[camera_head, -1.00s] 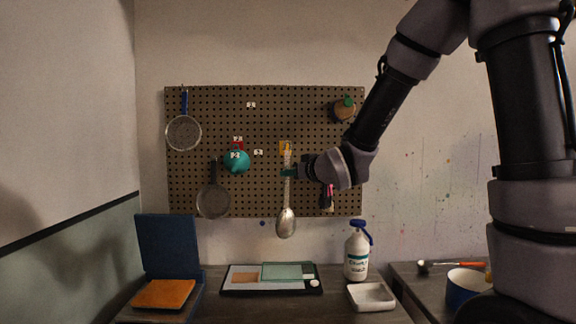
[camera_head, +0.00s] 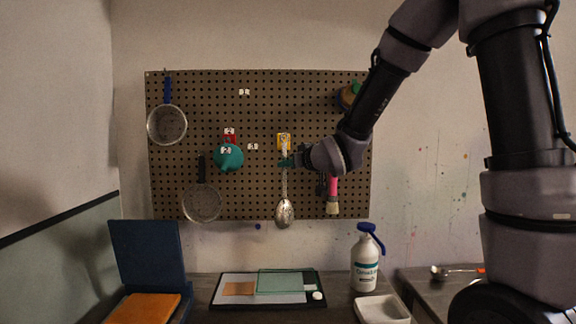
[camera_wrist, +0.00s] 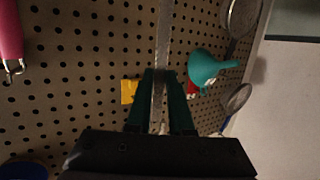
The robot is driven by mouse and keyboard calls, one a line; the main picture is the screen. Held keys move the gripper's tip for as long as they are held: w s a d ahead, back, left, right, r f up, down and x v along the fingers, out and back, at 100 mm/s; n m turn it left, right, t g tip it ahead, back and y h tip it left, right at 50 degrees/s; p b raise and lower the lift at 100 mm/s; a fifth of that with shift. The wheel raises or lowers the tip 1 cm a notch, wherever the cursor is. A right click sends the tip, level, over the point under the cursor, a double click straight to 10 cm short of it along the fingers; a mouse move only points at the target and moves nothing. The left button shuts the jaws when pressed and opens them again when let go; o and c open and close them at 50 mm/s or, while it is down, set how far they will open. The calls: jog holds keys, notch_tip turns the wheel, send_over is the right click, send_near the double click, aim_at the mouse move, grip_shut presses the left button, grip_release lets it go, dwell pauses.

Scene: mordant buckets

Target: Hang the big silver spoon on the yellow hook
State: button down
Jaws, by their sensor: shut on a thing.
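The big silver spoon (camera_head: 284,212) hangs upright in front of the pegboard, bowl down. My gripper (camera_head: 286,163) is shut on the upper part of its handle. In the wrist view my green-fingered gripper (camera_wrist: 160,95) holds the handle (camera_wrist: 162,40) between its fingertips. The yellow hook (camera_head: 284,141) is on the pegboard, just above my fingers in the head view. Its yellow plate also shows in the wrist view (camera_wrist: 130,91), beside a finger. The top of the handle lies close to it, but I cannot tell whether they touch.
The pegboard (camera_head: 260,100) also holds a teal funnel (camera_head: 229,157) on a red hook, two strainers (camera_head: 167,125) and (camera_head: 202,203), and a pink-handled brush (camera_head: 333,190) right of the spoon. A white bottle (camera_head: 365,262) and a tray (camera_head: 383,309) stand below.

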jog(key=w, duration=0.7)
jog(key=shift+w+f, duration=0.15)
jog(key=shift+f, duration=0.3)
dwell(0.4)
dwell(0.4)
